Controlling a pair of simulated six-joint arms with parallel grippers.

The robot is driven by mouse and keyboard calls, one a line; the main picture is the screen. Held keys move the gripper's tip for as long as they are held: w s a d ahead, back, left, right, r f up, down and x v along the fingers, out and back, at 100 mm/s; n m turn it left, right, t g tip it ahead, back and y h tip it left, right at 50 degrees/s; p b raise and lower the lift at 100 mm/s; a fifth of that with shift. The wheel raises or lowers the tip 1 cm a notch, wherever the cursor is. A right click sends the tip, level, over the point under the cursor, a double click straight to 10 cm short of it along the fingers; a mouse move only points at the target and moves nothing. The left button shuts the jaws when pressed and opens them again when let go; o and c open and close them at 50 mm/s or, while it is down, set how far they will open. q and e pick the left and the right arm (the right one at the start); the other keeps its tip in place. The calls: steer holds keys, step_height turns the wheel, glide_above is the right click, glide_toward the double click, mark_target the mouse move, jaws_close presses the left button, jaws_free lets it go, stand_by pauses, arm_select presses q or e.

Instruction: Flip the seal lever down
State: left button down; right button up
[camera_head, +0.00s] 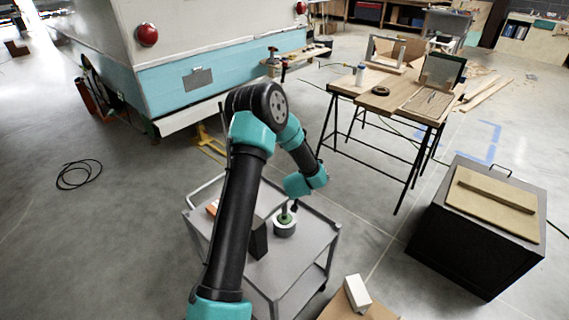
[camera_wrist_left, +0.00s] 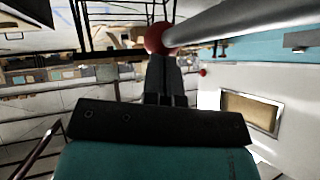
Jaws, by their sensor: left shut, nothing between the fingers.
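A thick grey metal rod (camera_wrist_left: 240,22) with a red ball knob (camera_wrist_left: 155,38) crosses the upper part of the left wrist view, looking like the seal lever. My left gripper (camera_wrist_left: 163,62) is shut and empty, its dark fingertips just at the knob. I cannot tell whether they touch it. In the head view my left arm bends over a grey cart (camera_head: 317,240), and its fingers are not clear there. A dark box (camera_head: 258,240) on the cart is partly hidden by my arm. My right gripper is not in view.
A round roll (camera_head: 284,226) with a green top sits on the cart. A wooden worktable (camera_head: 385,97) stands behind to the right, and a black cabinet (camera_head: 480,240) at right. A white and teal camper (camera_head: 205,80) stands behind. A white block (camera_head: 357,293) lies at the front.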

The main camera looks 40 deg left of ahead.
arm_select(q)
steer(key=shift+f, duration=0.6)
steer(key=shift+r, duration=0.15)
steer(key=s+d+r, duration=0.2)
steer(key=s+r, duration=0.1)
steer(key=r, duration=0.3)
steer(key=s+d+r, duration=0.2)
steer(key=s+r, duration=0.1)
steer(key=r, duration=0.3)
steer(key=shift+s+d+r, duration=0.15)
steer(key=shift+s+d, duration=0.05)
steer(key=shift+d, duration=0.1)
steer(key=s+d+f+g+h, duration=0.3)
steer(key=s+d+f+h, duration=0.35)
steer(key=d+f, duration=0.85)
steer(key=s+d+f+g+h, duration=0.1)
steer(key=s+d+f+g, duration=0.1)
steer(key=s, duration=0.5)
steer(key=s+d+f+g, duration=0.3)
steer(key=s+d+f, duration=0.2)
steer(key=s+d, duration=0.1)
steer(key=shift+s+d+f+h, duration=0.15)
steer(key=shift+s+f+h, duration=0.2)
steer(key=shift+s, duration=0.35)
